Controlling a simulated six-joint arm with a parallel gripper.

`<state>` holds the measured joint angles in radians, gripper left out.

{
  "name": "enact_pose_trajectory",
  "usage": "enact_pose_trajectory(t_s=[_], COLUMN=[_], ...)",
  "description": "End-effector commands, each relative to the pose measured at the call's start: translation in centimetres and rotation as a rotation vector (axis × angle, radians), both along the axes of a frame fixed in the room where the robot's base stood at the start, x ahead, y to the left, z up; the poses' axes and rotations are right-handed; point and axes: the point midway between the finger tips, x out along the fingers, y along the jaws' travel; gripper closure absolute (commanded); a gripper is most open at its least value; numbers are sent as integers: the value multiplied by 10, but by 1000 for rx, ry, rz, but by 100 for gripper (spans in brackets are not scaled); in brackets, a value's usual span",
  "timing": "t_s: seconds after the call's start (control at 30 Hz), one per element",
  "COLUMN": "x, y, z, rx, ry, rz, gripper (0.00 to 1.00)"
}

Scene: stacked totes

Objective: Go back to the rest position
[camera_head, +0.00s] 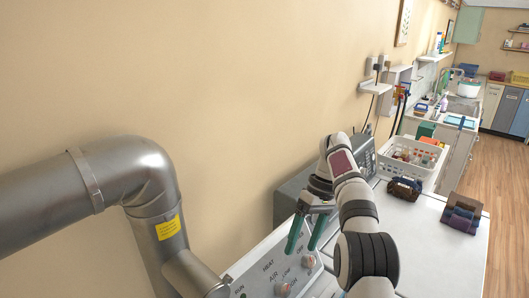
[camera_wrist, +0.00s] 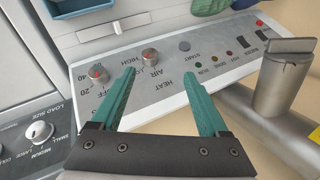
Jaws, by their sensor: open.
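My gripper (camera_head: 307,233) has two green fingers and hangs over a white control panel at the bottom middle of the head view. In the wrist view my gripper (camera_wrist: 163,100) is open, its fingers wide apart with nothing between them. The control panel (camera_wrist: 215,53) lies beyond the fingertips, with two silver knobs marked in red, a dark start button and several small lights. The panel (camera_head: 262,267) also shows in the head view, partly hidden behind my arm.
A large metal pipe (camera_head: 130,172) bends down at the left. A grey appliance (camera_head: 289,196) stands behind my gripper. The wall at upper left is bare.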

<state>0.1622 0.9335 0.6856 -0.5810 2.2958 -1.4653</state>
Motion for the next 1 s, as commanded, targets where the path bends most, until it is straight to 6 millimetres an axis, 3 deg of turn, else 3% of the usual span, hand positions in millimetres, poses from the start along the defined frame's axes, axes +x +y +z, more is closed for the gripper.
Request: enact_pose_trajectory(t_s=[0.03,0.1,0.17,0.23,0.33,0.4,0.5,0.63,1.0], x=[-19,-58,-99,-151,-229,-274,-320,-346,-348], y=[6,17,25,35,46,52,55,56,56], z=[26,53,68,75,64,46,18,-2,-5], rx=[-37,-97,-145,-189,-232,-247,-257,-260,-261], ry=[3,14,17,16,9,6,2,4,6], rz=[-54,-171,-278,-411,-607,-729,-862,-947,-958], gripper=[22,22,22,22,22,22,22,22,22])
